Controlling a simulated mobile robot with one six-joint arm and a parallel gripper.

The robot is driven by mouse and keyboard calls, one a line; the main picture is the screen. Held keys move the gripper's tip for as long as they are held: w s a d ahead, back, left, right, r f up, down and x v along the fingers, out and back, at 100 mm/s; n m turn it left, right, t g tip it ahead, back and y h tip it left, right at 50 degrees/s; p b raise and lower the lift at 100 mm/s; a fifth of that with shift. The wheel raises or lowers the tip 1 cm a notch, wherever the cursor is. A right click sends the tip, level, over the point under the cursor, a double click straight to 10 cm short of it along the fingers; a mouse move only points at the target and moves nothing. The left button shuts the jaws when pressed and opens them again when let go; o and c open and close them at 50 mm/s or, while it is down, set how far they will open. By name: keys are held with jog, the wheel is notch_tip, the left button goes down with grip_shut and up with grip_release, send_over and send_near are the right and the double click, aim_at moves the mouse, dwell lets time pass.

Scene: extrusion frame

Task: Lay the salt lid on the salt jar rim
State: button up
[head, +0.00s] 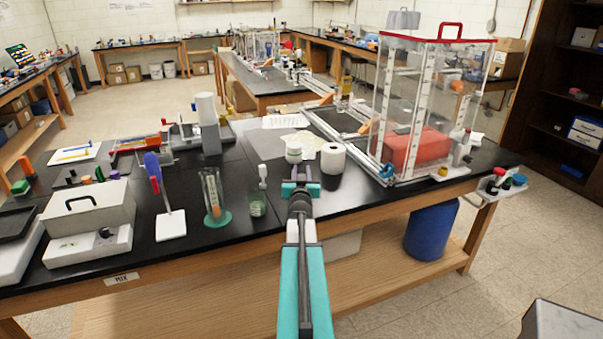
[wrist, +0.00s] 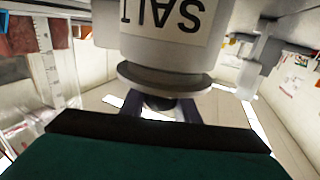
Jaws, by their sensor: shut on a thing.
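The salt jar (wrist: 165,45) is a pale cylinder with an upside-down SALT label in the wrist view. The salt lid (wrist: 165,84) is a grey disc with a dark knob, lined up with the mouth end of the jar. My gripper (wrist: 160,107) is shut on the lid's knob. Disc and jar overlap in this view, so I cannot tell whether the lid touches the rim. The lid is hard to make out there.
A glass beaker (head: 257,206) and a cylinder on a green base (head: 212,195) stand to the left. A clear red-topped enclosure (head: 425,95) fills the right of the bench (head: 340,195).

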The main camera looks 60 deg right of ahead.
jog(key=shift+f+b, duration=0.5)
jog(key=shift+b, duration=0.1)
dwell(0.4)
jog(key=o, duration=1.1)
jog(key=shift+a, duration=0.1)
jog(key=shift+b+v, duration=1.1)
jog(key=shift+v, duration=2.95)
jog(key=shift+s+a+r+p, duration=0.1)
jog(key=shift+s+a+p, duration=0.1)
jog(key=shift+p, duration=0.85)
jog(key=shift+s+p, duration=0.1)
jog(key=shift+p, duration=0.2)
